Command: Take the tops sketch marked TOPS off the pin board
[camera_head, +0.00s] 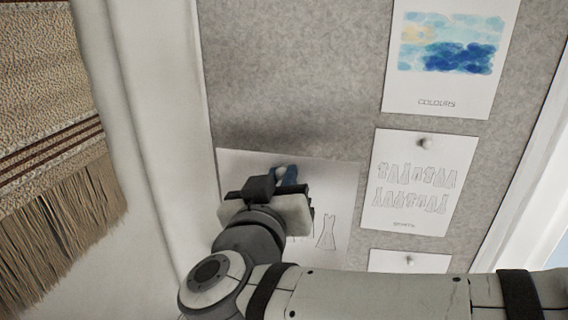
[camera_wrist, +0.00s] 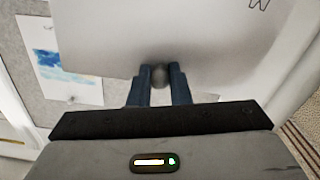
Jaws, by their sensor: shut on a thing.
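A white sketch sheet (camera_head: 340,195) hangs on the grey pin board (camera_head: 290,70), partly covered by my gripper. A dress outline shows on its lower right; any label on it is hidden, so I cannot tell if it reads TOPS. My gripper (camera_head: 285,177) is at the sheet's upper part, its blue fingers around a round pin head. In the wrist view my gripper (camera_wrist: 161,78) is shut on the grey pin (camera_wrist: 159,76) in front of the pale sheet (camera_wrist: 210,40), which fills most of the upper picture.
A COLOURS sheet (camera_head: 450,85) hangs at the upper right. A sheet with several small garment drawings (camera_head: 415,213) hangs below it, with another pinned sheet (camera_head: 408,262) partly hidden by my arm. A white frame borders the board. A fringed woven textile (camera_head: 50,150) is at the left.

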